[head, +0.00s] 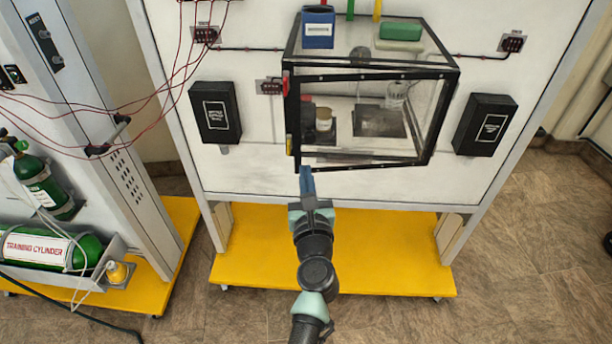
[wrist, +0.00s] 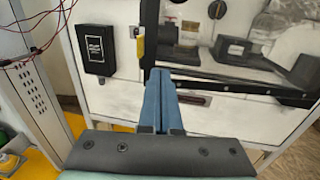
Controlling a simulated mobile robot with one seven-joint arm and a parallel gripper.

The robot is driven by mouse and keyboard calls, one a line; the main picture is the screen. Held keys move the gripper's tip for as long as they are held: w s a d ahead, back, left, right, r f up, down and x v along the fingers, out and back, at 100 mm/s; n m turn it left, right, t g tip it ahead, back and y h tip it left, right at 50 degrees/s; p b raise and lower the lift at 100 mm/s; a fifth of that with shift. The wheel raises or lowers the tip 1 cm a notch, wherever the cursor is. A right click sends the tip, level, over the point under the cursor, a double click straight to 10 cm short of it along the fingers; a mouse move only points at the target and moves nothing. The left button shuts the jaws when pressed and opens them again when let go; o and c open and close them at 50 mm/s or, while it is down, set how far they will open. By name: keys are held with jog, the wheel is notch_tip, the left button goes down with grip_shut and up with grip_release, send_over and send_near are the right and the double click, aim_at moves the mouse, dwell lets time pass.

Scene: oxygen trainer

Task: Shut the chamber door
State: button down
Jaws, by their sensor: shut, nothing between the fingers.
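The chamber is a clear box with a black frame (head: 440,115), mounted on a white panel. Its front door (head: 360,75) is a clear pane in a black frame. The door's left side appears to stand slightly out from the box, but the exact gap is hard to tell. A yellow piece (head: 290,140) sits at the left front edge; it also shows in the wrist view (wrist: 137,46). My gripper (head: 306,170) has its blue fingers shut and empty, at the door's lower left corner. In the wrist view the fingertips (wrist: 160,72) overlap the lower black bar (wrist: 230,81); contact is unclear.
Black boxes flank the chamber at left (head: 215,112) and right (head: 485,125). A blue container (head: 318,27) and a green block (head: 401,32) rest on its top. Red wires (head: 180,62) hang at upper left. A yellow base (head: 380,250) juts out below. Items stand inside the chamber.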

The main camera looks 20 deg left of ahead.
aim_at(302, 163)
jog(key=shift+w, duration=0.15)
jog(key=shift+m+h, duration=0.4)
jog(key=shift+h, duration=0.2)
jog(key=x, duration=0.2)
jog(key=b+x, duration=0.1)
jog(key=x, duration=0.2)
jog(key=shift+a+r, duration=0.1)
jog(key=shift+a, duration=0.25)
jog(key=shift+s+r+t, duration=0.25)
jog(key=shift+r+t, duration=0.1)
jog(key=shift+t, duration=0.05)
jog(key=shift+r, duration=0.1)
